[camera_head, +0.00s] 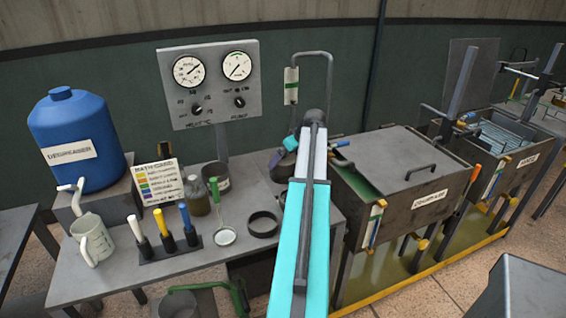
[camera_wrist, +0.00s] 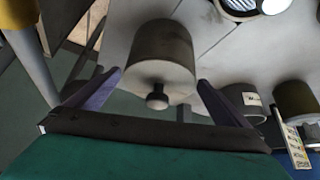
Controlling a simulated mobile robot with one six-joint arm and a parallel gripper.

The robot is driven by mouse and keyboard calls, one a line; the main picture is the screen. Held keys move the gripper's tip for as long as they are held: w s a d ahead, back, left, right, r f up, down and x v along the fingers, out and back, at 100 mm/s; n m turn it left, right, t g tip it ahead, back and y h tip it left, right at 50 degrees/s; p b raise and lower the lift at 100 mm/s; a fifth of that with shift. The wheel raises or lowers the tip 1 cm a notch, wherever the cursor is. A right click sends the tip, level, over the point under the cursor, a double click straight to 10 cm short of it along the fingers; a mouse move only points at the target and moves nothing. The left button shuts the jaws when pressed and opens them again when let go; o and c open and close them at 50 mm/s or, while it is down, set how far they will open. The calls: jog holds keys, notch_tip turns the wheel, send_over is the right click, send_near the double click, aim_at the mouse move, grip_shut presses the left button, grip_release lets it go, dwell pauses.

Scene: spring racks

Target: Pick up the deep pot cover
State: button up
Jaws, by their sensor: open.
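My gripper (camera_wrist: 160,77) is open, one purple finger to the left of the cover and one to the right. The knob lies between the fingers, and nothing is gripped. Whether a finger touches the cover is unclear. In the head view my arm reaches over the bench's right end and largely hides the gripper and the cover.
A grey pot (camera_head: 216,176), a brown jar (camera_head: 196,199), a bath card (camera_head: 158,181) and a black ring (camera_head: 263,224) share the bench (camera_head: 110,280). A gauge panel (camera_head: 210,84) rises behind. A covered tank (camera_head: 412,168) stands to the right.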

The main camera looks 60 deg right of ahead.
aim_at(285, 159)
jog(key=shift+p+x, duration=0.45)
jog(key=shift+x, duration=1.15)
jog(key=c, duration=1.1)
jog(key=shift+r, duration=0.1)
jog(key=shift+r+b, duration=1.35)
jog(key=shift+r, duration=3.55)
